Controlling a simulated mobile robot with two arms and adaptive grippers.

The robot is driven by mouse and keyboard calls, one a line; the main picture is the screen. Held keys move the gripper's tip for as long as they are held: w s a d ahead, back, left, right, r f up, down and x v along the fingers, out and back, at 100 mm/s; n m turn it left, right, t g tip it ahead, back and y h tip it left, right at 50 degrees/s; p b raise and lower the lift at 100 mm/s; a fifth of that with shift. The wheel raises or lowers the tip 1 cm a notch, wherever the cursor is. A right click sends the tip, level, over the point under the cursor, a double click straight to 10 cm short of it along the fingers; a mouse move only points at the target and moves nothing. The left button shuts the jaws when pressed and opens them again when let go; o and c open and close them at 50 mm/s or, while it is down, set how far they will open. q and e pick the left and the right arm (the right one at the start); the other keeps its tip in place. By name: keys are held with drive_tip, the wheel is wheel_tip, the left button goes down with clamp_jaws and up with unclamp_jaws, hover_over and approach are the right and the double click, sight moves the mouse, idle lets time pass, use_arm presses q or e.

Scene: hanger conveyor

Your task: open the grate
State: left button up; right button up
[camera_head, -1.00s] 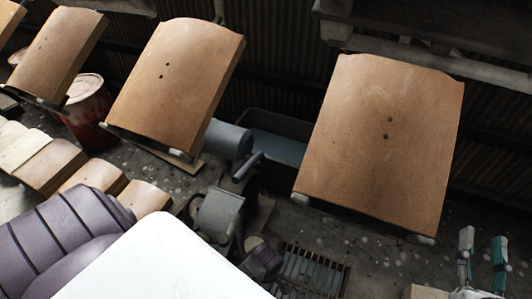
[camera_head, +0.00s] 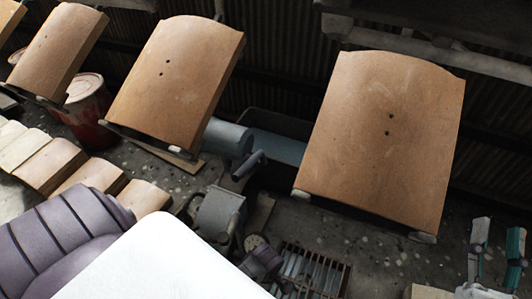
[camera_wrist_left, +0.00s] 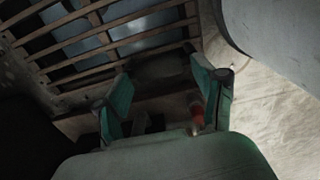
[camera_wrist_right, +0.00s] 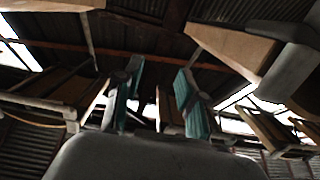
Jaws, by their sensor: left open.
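The grate (camera_head: 345,280) is a dark, rusty barred frame low in the middle of the head view, with pale surfaces showing between its bars. It fills the upper left of the left wrist view (camera_wrist_left: 103,42). My left gripper (camera_wrist_left: 162,72) is open and empty, its green fingers close to the grate's near edge; contact cannot be told. The left gripper is not clearly visible in the head view. My right gripper (camera_head: 497,228) is open, pointing upward at the right edge, away from the grate. Its spread fingers show empty in the right wrist view (camera_wrist_right: 160,68).
Large tan tiles (camera_head: 385,150) hang in a row above the floor. A grey-blue machine with a cylinder (camera_head: 227,138) stands behind the grate. A red bucket (camera_head: 85,110) and a row of tiles (camera_head: 95,177) are at left. Speckled floor lies right of the grate.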

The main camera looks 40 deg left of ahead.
use_arm(q)
drive_tip(key=shift+s+a+f, duration=0.1)
drive_tip(key=shift+f, duration=0.15)
clamp_jaws()
